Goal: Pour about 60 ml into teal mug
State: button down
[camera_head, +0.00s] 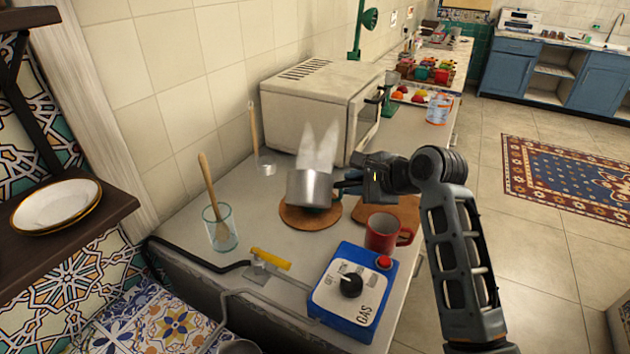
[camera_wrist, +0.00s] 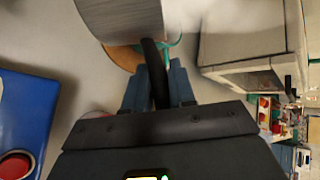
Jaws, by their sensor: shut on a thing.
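My gripper (camera_head: 352,183) is shut on the dark handle of a small steaming metal pot (camera_head: 309,187). In the wrist view, my gripper's fingers (camera_wrist: 158,85) close around the handle, and the pot (camera_wrist: 120,18) is at the top. The pot is held above a round cork mat (camera_head: 296,220) and looks near level; its exact tilt is unclear. A teal rim, seemingly the teal mug (camera_wrist: 174,42), shows just behind the handle. The pot hides most of it. I see no stream of liquid, and the mug's contents are hidden.
A blue gas box (camera_head: 345,312) is in front. A glass with a wooden stick (camera_head: 220,232) stands left. A white microwave (camera_head: 314,98) is behind the pot.

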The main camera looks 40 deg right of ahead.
jog(key=shift+w+d+r+m+g+y+p, duration=0.25)
jog(key=shift+d+r+m+g+y+p, duration=0.15)
jog(key=shift+r+g+y+p, duration=0.25)
dwell(2.0)
jog(key=s+a+f+n+t+h+b, duration=0.3)
jog(key=a+t+h+b, duration=0.1)
jog(key=b, duration=0.5)
jog(key=shift+s+a+f+t+b, duration=0.3)
jog(key=shift+a+f+t, duration=0.15)
jog(key=shift+t, duration=0.1)
dwell(1.6)
